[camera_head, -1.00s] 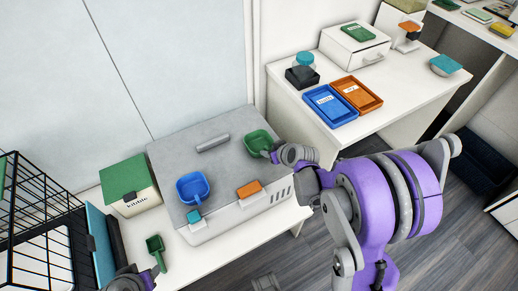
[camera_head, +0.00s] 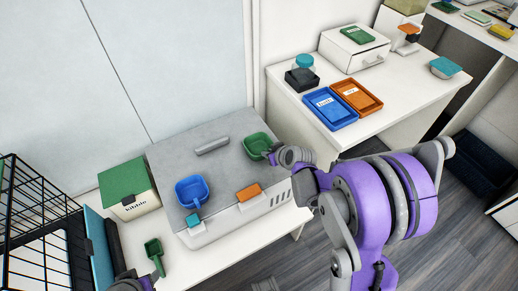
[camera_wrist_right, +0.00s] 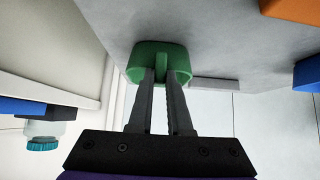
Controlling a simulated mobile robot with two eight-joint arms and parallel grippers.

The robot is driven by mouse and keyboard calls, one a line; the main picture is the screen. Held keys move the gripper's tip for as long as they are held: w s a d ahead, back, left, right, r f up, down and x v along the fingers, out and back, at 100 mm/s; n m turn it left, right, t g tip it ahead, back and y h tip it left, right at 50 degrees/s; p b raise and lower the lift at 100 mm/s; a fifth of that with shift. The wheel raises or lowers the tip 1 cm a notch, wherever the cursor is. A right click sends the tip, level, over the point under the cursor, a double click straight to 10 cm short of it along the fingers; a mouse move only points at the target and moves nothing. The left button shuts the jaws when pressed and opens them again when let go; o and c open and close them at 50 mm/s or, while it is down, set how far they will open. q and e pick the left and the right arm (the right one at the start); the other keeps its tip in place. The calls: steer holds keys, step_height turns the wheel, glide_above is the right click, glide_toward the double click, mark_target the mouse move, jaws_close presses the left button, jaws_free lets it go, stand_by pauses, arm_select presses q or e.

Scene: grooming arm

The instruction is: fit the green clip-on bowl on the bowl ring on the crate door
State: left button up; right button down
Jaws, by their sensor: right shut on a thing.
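The green clip-on bowl (camera_head: 256,145) is at the back right of the grey box top in the head view. My right gripper (camera_head: 271,153) is shut on it from the right. In the right wrist view, both fingers (camera_wrist_right: 161,95) close on a narrow green tab of the bowl (camera_wrist_right: 146,52). I cannot tell whether the bowl touches the box top. The black wire crate (camera_head: 38,212) stands at the far left. I cannot make out the bowl ring on its door. Part of my left arm shows at the bottom left edge; its fingertips are not clear.
A green scoop (camera_head: 154,251) is near my left arm. The kibble box (camera_head: 127,188) stands between crate and grey box. Blue and orange trays are on the right table.

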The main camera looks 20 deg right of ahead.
steer(key=shift+r, duration=0.1)
steer(key=shift+r+p, duration=2.05)
steer(key=shift+r, duration=0.6)
